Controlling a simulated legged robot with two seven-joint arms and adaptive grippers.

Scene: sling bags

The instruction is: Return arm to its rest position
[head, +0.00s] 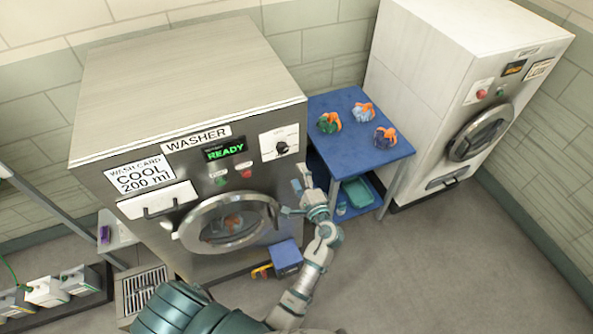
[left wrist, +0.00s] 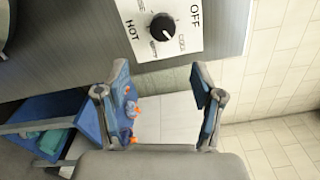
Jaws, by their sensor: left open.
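My left gripper (head: 298,194) is open and empty, in front of the right side of the washer (head: 185,85) in the head view. In the left wrist view its two fingers (left wrist: 161,85) stand wide apart below the temperature dial (left wrist: 163,27), with nothing between them at close range. My left arm (head: 318,255) reaches up from the bottom of the head view. The dial also shows in the head view (head: 282,147) on the washer's front panel. My right gripper is not in view.
The washer's round door (head: 228,222) looks shut, with something orange behind its glass; the display (head: 226,151) reads READY. A blue table (head: 352,152) with several small orange-marked bundles stands to the right, beside a white dryer-like machine (head: 425,60). Floor at right is clear.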

